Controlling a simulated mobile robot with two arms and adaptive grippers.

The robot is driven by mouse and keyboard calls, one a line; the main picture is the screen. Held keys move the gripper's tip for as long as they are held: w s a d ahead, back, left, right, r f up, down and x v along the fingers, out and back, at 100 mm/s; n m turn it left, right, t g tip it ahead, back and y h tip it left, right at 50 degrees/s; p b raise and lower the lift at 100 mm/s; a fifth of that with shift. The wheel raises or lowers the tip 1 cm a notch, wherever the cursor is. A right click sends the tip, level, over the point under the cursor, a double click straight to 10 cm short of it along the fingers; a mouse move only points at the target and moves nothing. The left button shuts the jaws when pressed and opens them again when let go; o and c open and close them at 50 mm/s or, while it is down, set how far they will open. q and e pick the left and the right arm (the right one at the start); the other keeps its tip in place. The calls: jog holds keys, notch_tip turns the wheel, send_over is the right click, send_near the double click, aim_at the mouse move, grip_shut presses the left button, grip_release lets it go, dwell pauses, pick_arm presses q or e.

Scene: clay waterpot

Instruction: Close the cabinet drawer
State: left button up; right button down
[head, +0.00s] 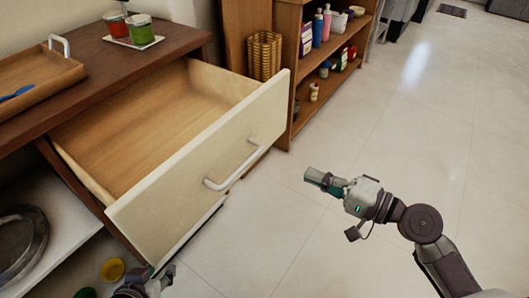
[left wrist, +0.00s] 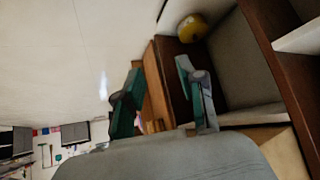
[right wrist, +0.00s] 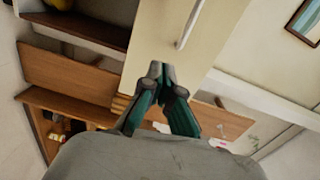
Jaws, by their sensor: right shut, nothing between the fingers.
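The cabinet drawer (head: 165,120) is pulled well out and looks empty. Its cream front (head: 215,165) carries a white bar handle (head: 235,168). My right gripper (head: 310,175) is shut and empty, to the right of the drawer front and apart from it. In the right wrist view its fingertips (right wrist: 160,70) show against the cream front, with the handle (right wrist: 188,25) just beyond. My left gripper (head: 160,278) is low, below the drawer front's lower left corner. In the left wrist view its fingers (left wrist: 160,80) are spread apart with nothing held between them.
The wooden cabinet top (head: 95,70) holds a tray (head: 35,80) and small jars (head: 140,30). A shelf unit (head: 290,100) with bottles and a wicker basket (head: 264,55) stands behind the drawer. A yellow bowl (head: 112,270) sits on the lower shelf. The floor at right is clear.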

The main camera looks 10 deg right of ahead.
jog(key=r, duration=0.1)
jog(key=m+p, duration=0.1)
jog(key=p, duration=0.1)
send_near(255, 138)
jog(key=shift+t, duration=0.4)
jog(key=x, duration=0.6)
jog(key=shift+a+f, duration=0.2)
jog(key=shift+f, duration=0.1)
jog(key=shift+w+a, duration=0.4)
pick_arm(q)
jog(key=s+a+f+g+y, duration=0.1)
jog(key=s+a+f+g, duration=0.1)
jog(key=s+g, duration=0.2)
jog(key=s, duration=0.3)
jog(key=shift+s+a+f, duration=0.2)
jog(key=shift+s+f, duration=0.05)
